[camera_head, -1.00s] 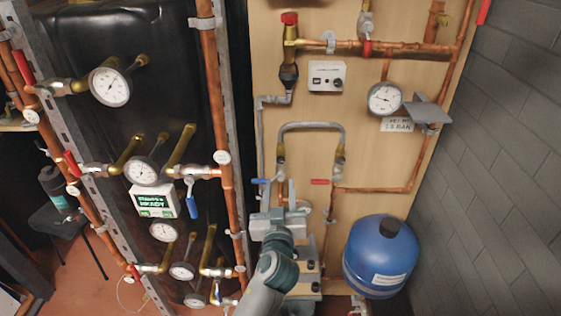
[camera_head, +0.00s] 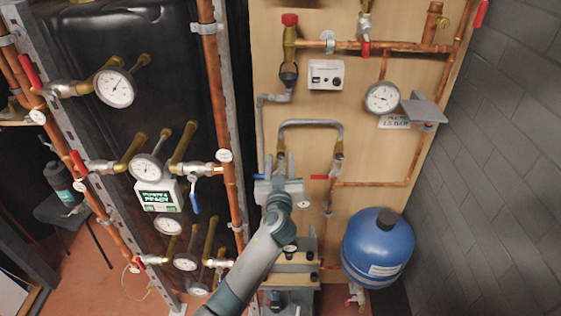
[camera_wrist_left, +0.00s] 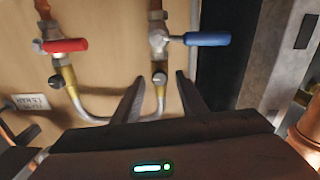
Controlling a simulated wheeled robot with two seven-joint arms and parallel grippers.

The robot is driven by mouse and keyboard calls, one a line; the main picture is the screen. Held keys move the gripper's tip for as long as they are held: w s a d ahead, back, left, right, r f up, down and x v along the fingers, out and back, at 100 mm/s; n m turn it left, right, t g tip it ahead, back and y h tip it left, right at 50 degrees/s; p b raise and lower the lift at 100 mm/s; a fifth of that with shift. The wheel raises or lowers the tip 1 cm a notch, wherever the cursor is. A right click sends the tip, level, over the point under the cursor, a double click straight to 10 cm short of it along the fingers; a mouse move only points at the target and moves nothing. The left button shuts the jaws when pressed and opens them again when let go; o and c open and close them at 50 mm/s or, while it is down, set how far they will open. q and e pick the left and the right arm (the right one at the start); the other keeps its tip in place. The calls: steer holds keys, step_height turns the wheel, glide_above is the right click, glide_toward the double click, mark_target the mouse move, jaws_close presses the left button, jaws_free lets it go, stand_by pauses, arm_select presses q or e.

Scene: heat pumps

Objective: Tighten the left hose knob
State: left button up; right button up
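A grey hose (camera_head: 310,124) arches on the wooden board in the head view. Its left end has the left hose knob, a small dark knob (camera_wrist_left: 159,78) below the blue-lever valve in the wrist view. The right hose end has another dark knob (camera_wrist_left: 56,81), near the red lever (camera_wrist_left: 65,45). My left gripper (camera_head: 279,174) is at the lower left end of the hose in the head view and partly hides it. In the wrist view its fingers (camera_wrist_left: 159,76) are open, one on each side of the left knob in the picture. I cannot tell whether they touch it. My right gripper is not in view.
A blue lever (camera_wrist_left: 207,39) sticks out close to the left knob. A blue tank (camera_head: 377,250) stands at the lower right. Vertical copper pipes and gauges (camera_head: 115,88) fill the left side. A grey block wall (camera_head: 490,170) bounds the right.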

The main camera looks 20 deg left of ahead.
arm_select(q)
steer(key=shift+c, duration=0.4)
jaws_close()
